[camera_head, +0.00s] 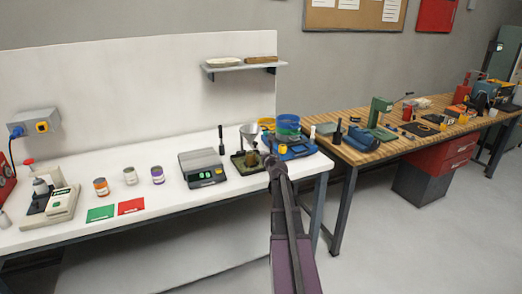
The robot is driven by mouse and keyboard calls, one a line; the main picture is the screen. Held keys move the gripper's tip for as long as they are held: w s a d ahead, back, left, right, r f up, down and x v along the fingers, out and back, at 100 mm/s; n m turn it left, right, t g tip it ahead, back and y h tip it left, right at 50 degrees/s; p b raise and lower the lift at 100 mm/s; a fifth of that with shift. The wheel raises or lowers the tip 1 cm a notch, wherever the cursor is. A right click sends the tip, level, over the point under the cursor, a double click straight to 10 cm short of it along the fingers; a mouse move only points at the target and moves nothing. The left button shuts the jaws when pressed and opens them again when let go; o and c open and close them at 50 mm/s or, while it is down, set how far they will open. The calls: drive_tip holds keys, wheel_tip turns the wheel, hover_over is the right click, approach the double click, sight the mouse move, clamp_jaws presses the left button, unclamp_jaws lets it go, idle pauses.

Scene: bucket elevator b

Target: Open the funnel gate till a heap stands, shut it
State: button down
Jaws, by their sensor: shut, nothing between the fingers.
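A grey funnel (249,131) stands on a holder near the right end of the white bench (165,215). Below it is a dark tray (237,167) with a small brown mass (252,158) that looks like a heap. The gate under the funnel is too small to make out, so I cannot tell whether it is open. My gripper (269,160) is shut and empty, at the right side of the tray and below the funnel. My arm hides part of the bench edge. Whether the gripper touches anything there cannot be told.
A scale (203,170) with a green display stands left of the tray. A blue device (290,148) and a blue round container (288,124) are close on the right. A wooden workbench (345,153) stands beyond.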

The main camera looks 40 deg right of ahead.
drive_tip(key=shift+v, duration=1)
drive_tip(key=shift+a, duration=0.1)
drive_tip(key=s+a+f+n+g+y, duration=0.1)
drive_tip(key=a+f+n+g+y, duration=0.3)
drive_tip(key=a+n, duration=0.85)
drive_tip(key=s+a+f+n+g+y, duration=0.1)
drive_tip(key=a+f+n+y, duration=0.55)
drive_tip(key=a, duration=1.05)
drive_tip(key=s+a+f+n+g+h, duration=0.2)
drive_tip(key=s+a+n+g, duration=0.3)
drive_tip(key=s+a+n, duration=0.3)
drive_tip(key=s+a+f+n+g+h, duration=0.2)
drive_tip(key=s+a+f+n+g, duration=0.1)
drive_tip(key=s+a+n, duration=0.6)
drive_tip(key=s+n+g, duration=0.1)
drive_tip(key=s+n, duration=0.1)
drive_tip(key=n, duration=0.2)
drive_tip(key=shift+s+g, duration=0.2)
drive_tip(key=shift+g, duration=0.2)
drive_tip(key=shift+a+h, duration=0.1)
drive_tip(key=shift+h, duration=0.15)
